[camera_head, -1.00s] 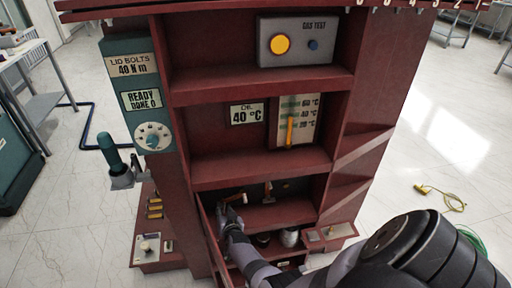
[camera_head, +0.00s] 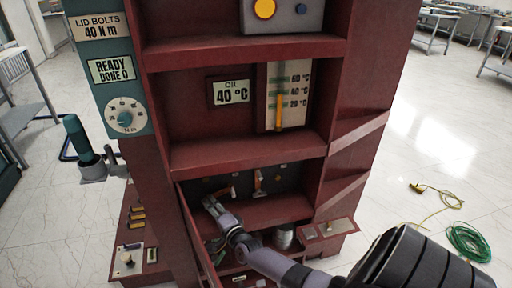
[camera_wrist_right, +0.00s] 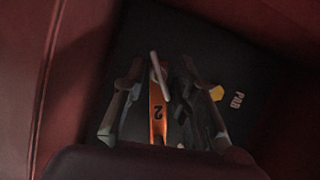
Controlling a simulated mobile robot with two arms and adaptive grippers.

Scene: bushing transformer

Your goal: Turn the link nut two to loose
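The orange link marked 2 (camera_wrist_right: 158,125) stands in the middle of the right wrist view, against a dark panel. A pale bar-like piece (camera_wrist_right: 159,75), perhaps its nut, lies slantwise across its upper part. My right gripper (camera_wrist_right: 163,88) has its fingers spread on either side of the link, with gaps visible; I cannot tell if either finger touches. In the head view my right gripper (camera_head: 209,203) is inside the low compartment at its left. Two orange pieces, one at left (camera_head: 233,191) and one at centre (camera_head: 258,184), show on the compartment's back. My left gripper is not in view.
The red cabinet (camera_head: 235,157) has shelves above and an open door panel (camera_head: 196,235) left of my arm. Grey canisters (camera_head: 283,238) stand below. A teal-handled tool (camera_head: 77,138) hangs outside.

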